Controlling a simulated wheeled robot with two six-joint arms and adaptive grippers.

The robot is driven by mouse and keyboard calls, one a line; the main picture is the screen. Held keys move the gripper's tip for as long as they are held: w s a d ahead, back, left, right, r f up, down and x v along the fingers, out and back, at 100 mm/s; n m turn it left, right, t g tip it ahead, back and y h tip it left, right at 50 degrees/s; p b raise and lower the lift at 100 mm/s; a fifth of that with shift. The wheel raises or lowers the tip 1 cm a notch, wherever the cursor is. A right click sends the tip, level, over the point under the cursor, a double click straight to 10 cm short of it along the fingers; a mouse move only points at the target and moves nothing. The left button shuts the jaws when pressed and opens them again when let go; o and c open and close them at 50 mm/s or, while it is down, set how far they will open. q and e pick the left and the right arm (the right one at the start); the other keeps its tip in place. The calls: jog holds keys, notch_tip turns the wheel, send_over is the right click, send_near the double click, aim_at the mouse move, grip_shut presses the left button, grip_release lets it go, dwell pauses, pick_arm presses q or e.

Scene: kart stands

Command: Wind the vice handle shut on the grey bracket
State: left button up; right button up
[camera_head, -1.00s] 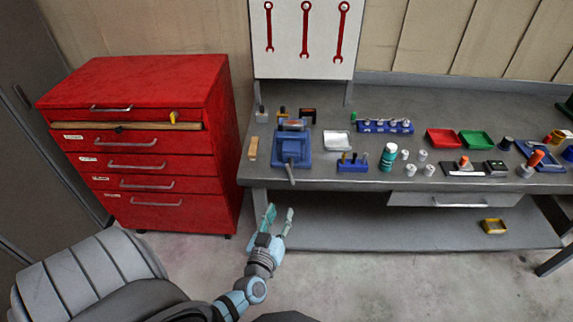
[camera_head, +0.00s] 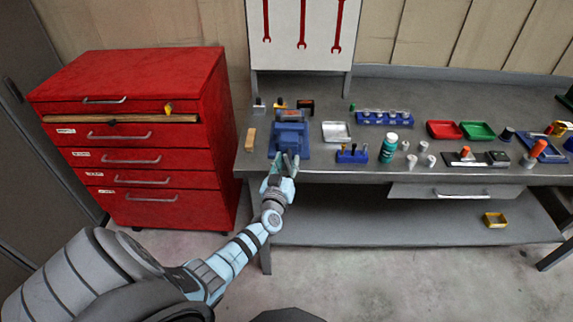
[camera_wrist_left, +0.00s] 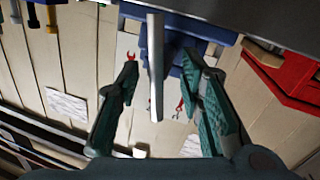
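The blue vice (camera_head: 289,142) stands at the left front of the grey bench, and its blue body also shows in the left wrist view (camera_wrist_left: 186,60). Its handle (camera_wrist_left: 155,70) is a straight pale metal bar in the left wrist view. My left gripper (camera_head: 285,160) is at the bench's front edge, just in front of the vice. In the wrist view its two teal fingers (camera_wrist_left: 160,68) are apart, one on each side of the handle, with gaps visible. I cannot clearly make out the grey bracket. My right gripper is out of view.
A red drawer cabinet (camera_head: 150,100) stands left of the bench. A wooden block (camera_head: 250,138) lies left of the vice. A white tray (camera_head: 336,131) and a blue tool holder (camera_head: 351,155) are to its right. Floor in front is clear.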

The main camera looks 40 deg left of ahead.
pick_arm(q)
grip_shut()
jog(key=shift+n, duration=0.9)
grip_release()
jog(key=shift+s, duration=0.1)
jog(key=v, duration=1.2)
jog(key=shift+f, duration=0.2)
